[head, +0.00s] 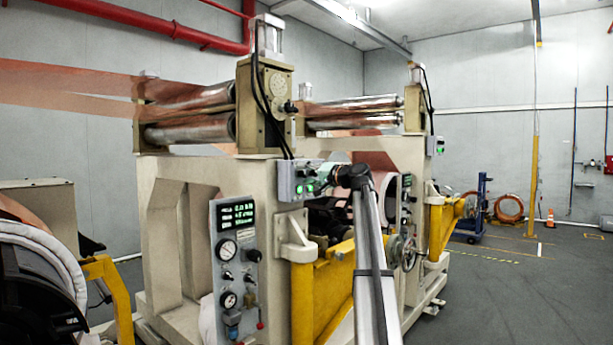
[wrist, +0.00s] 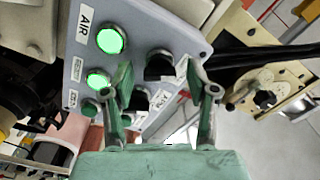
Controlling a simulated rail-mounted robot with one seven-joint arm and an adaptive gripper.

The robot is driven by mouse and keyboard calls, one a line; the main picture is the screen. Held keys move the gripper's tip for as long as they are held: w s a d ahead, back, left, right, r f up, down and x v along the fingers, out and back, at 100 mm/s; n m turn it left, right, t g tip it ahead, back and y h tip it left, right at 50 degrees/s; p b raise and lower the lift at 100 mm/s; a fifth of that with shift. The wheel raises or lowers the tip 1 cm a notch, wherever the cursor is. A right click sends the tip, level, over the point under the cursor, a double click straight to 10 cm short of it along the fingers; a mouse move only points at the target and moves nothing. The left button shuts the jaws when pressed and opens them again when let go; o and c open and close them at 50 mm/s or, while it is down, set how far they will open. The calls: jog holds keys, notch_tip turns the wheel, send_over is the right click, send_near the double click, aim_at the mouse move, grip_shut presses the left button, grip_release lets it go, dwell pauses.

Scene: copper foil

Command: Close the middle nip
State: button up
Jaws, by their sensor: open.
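A nip stand with two steel rollers (head: 190,115) and copper foil is at the left of the head view. A second roller pair (head: 355,112) stands behind it to the right. I cannot tell by label which nip is the middle one. A grey control box (head: 298,181) with green lights sits on the near frame. In the wrist view the box (wrist: 180,45) shows "AIR", two lit green buttons (wrist: 110,40), and black knobs (wrist: 158,64). My gripper (wrist: 160,82) is open and empty, its fingers in front of the knobs; contact is unclear. It also shows in the head view (head: 336,175), partly hidden by my arm.
A gauge panel (head: 237,265) with readouts is on the frame's near face. Yellow brackets (head: 322,280) and a handwheel (head: 403,252) stick out at the front. Black cables (wrist: 250,52) run beside the box. Open floor (head: 530,280) lies to the right.

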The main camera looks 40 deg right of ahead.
jog(key=shift+s, duration=0.1)
jog(key=v, duration=1.1)
jog(key=shift+s+d, duration=0.2)
jog(key=shift+s, duration=0.2)
